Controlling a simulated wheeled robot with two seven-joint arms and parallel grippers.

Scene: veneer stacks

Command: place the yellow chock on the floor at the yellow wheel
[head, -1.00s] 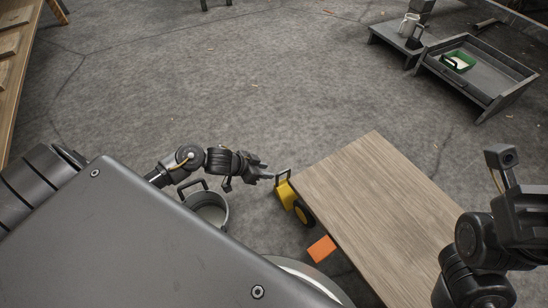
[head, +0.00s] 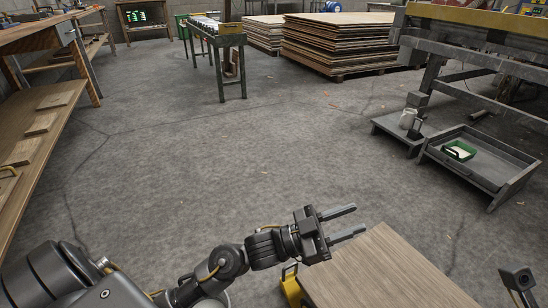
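The yellow chock (head: 291,287) stands on the floor at the left edge of the wooden board (head: 385,270), low in the head view. Its dark handle shows at the top. The yellow wheel is not visible now; it lies below the picture's edge or behind the board. My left gripper (head: 347,222) is open and empty, raised above and to the right of the chock, apart from it, with its fingers pointing right. Of my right arm only a small part (head: 518,280) shows at the lower right; its fingers are not clearly visible.
A low grey platform (head: 385,124) with a jug and a grey tray (head: 490,178) holding a green box (head: 459,151) stand at the right. Veneer stacks (head: 335,50) and a roller stand (head: 215,40) are at the back. A wooden bench (head: 40,120) lines the left. The middle floor is clear.

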